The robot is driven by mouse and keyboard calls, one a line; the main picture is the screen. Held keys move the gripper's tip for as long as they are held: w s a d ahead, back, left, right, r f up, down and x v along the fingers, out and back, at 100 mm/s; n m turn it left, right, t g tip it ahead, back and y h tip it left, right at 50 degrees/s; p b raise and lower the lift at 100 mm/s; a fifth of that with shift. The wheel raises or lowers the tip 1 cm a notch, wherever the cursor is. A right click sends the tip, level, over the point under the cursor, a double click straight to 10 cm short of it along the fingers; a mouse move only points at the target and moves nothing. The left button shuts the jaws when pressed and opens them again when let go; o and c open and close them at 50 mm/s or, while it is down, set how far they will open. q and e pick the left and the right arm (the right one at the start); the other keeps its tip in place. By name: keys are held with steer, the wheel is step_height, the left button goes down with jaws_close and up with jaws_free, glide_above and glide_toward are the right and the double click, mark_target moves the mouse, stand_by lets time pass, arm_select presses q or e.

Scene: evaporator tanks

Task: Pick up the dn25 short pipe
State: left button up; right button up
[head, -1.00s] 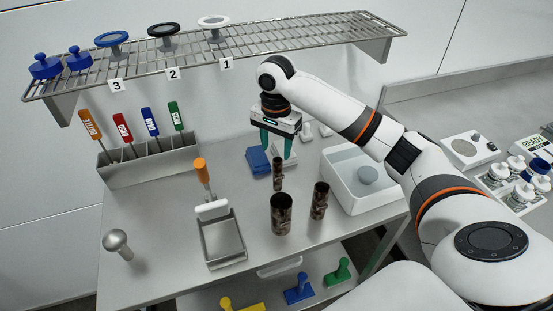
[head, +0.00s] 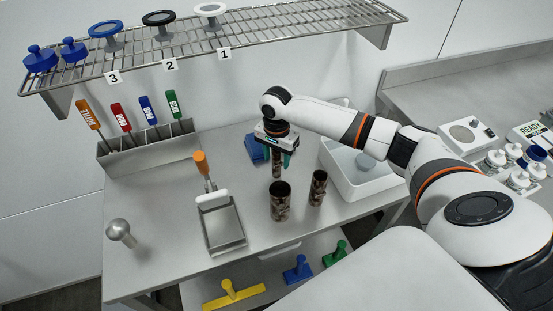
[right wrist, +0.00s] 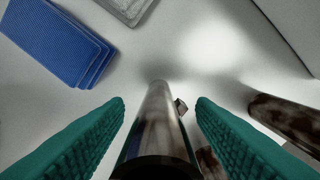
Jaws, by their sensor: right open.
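The thinnest and smallest of three dark, rust-mottled pipes, which I take for the dn25 short pipe (head: 277,168), stands upright on the steel table. My right gripper (head: 277,155) is low over it, pointing down, with its upper part hidden. In the right wrist view the pipe (right wrist: 158,125) shows shiny and brownish between the two green fingers of my right gripper (right wrist: 161,104). The fingers are open, one on each side, with a visible gap on both sides. My left gripper is not in view.
A wide pipe (head: 280,203) and a medium pipe (head: 318,188) stand close in front and to the right. Blue pads (head: 254,148) lie behind-left. A white basin (head: 350,189) is at the right, a metal dustpan (head: 222,228) at the left, and the wire shelf (head: 245,42) above.

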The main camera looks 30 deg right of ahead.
steer(key=shift+f, duration=0.55)
jaws_close()
